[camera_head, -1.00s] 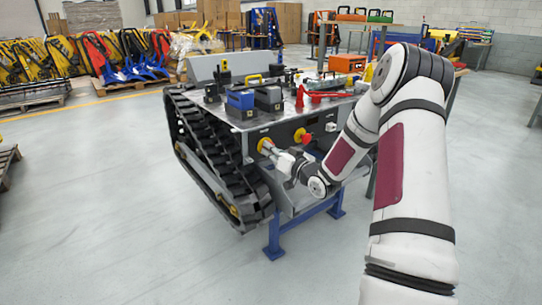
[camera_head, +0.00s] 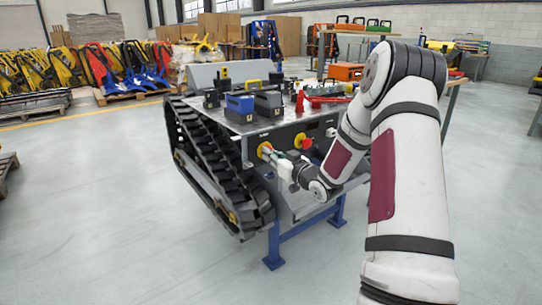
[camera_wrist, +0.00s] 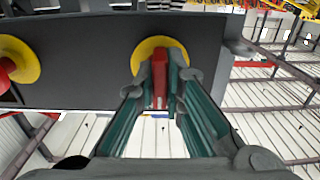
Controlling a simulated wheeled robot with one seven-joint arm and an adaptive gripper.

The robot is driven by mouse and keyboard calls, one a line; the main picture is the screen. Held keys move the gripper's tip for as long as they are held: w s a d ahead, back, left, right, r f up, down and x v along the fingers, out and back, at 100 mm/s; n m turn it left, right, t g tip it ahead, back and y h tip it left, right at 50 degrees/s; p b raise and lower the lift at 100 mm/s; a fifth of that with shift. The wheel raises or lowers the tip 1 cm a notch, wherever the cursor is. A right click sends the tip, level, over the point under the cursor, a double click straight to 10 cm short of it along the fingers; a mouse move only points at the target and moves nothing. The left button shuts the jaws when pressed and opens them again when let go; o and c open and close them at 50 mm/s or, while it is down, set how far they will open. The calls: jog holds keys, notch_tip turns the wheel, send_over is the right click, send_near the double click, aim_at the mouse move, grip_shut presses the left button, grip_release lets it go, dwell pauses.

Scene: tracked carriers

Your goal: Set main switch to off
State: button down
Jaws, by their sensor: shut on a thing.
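The main switch has a yellow round plate (camera_wrist: 148,52) and a red handle (camera_wrist: 160,66) on the carrier's dark front panel. My gripper (camera_wrist: 160,86) is shut on the red handle in the wrist view, with one finger on each side of it. In the head view the yellow plate (camera_head: 263,149) shows at the panel's left end, with my gripper (camera_head: 273,157) reaching it from the front right. The fingers hide part of the handle, and I cannot tell its setting.
A red knob on a yellow plate (camera_head: 303,141) sits right of the switch, close to my wrist. The black track (camera_head: 215,165) stands to the left. Batteries and tools (camera_head: 254,103) lie on the carrier's top. A blue stand (camera_head: 273,245) is below; the floor around is clear.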

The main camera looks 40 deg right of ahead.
jog(key=shift+f, duration=0.1)
jog(key=c, duration=1.7)
grip_release()
jog(key=shift+s, duration=0.1)
jog(key=s, duration=1.2)
jog(key=shift+d, duration=0.2)
